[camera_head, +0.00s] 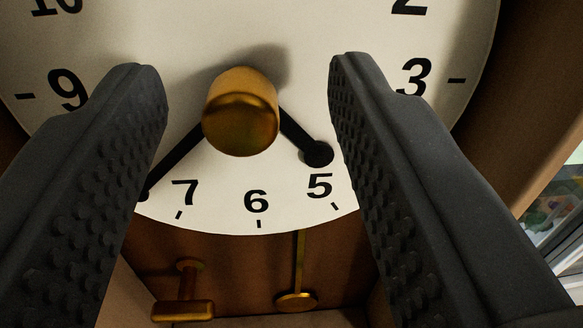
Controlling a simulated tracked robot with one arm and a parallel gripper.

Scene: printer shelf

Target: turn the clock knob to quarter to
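The clock face (292,198) is white with black numerals and fills the upper part of the view. The brass clock knob (241,112) stands out from its centre. One black hand (308,143) with a round tip points close to the 5. The other, longer black hand (176,160) points down left, between the 7 and the 8; its end meets the edge of my left finger. My gripper (247,85) is open, its dark textured fingers on either side of the knob with a gap to each. Part of the dial at left and right is hidden behind the fingers.
Below the dial is the brown clock case with a brass pendulum (297,298) and a brass T-shaped key or handle (183,308) sticking out. The wooden case side (535,100) is at the right. A glass-like panel with blurred coloured things shows at the far right.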

